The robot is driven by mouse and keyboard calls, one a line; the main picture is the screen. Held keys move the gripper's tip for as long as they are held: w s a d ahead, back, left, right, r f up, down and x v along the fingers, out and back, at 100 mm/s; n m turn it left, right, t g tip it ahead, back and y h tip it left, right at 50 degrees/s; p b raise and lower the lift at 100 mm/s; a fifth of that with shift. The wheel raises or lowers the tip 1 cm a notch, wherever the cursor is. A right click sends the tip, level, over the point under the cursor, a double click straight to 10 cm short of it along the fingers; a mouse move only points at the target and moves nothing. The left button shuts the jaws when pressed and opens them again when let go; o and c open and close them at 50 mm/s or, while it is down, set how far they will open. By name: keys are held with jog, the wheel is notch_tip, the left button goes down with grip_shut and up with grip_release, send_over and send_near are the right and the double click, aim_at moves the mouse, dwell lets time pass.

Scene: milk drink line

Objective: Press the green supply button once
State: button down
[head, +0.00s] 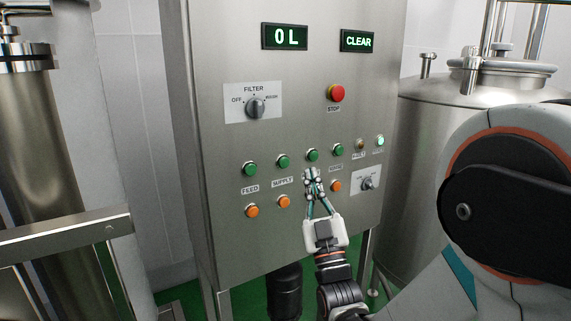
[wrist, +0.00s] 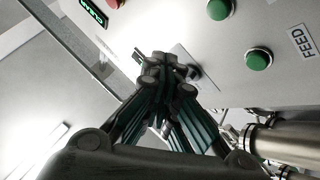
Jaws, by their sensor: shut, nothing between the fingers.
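The green supply button (head: 283,161) is second from the left in the upper button row on the steel panel, above the label SUPPLY. In the wrist view it appears to be the green button at the top edge (wrist: 219,9). My gripper (head: 312,173) is shut and empty. In the head view its fingertips show right of the supply button and just below the third green button. In the wrist view the closed fingertips (wrist: 165,66) stand before the panel, overlapping the filter knob's plate. I cannot tell the gap to the panel.
The green feed button (head: 250,169) is just left of supply, and another green button (head: 313,155) is just right. Orange buttons (head: 284,201) sit below. The filter knob (head: 256,107) and red stop button (head: 336,93) are above. A steel tank (head: 450,130) stands right.

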aim_at(284, 163)
jog(key=shift+w+a+p, duration=0.1)
jog(key=shift+w+a, duration=0.75)
jog(key=shift+w, duration=0.4)
jog(key=shift+w+a+p, duration=0.15)
jog(key=shift+w+a, duration=0.65)
jog(key=shift+w, duration=0.4)
jog(key=shift+w+a+p, duration=0.1)
jog(key=shift+w+a, duration=0.75)
jog(key=shift+w, duration=0.4)
jog(key=shift+w+a, duration=0.2)
jog(key=shift+w, duration=0.1)
jog(key=shift+w+a, duration=0.25)
jog(key=shift+w, duration=0.1)
jog(key=shift+s+d, duration=0.1)
jog(key=shift+s+d+b, duration=0.35)
jog(key=shift+s+d, duration=0.05)
jog(key=shift+s, duration=0.2)
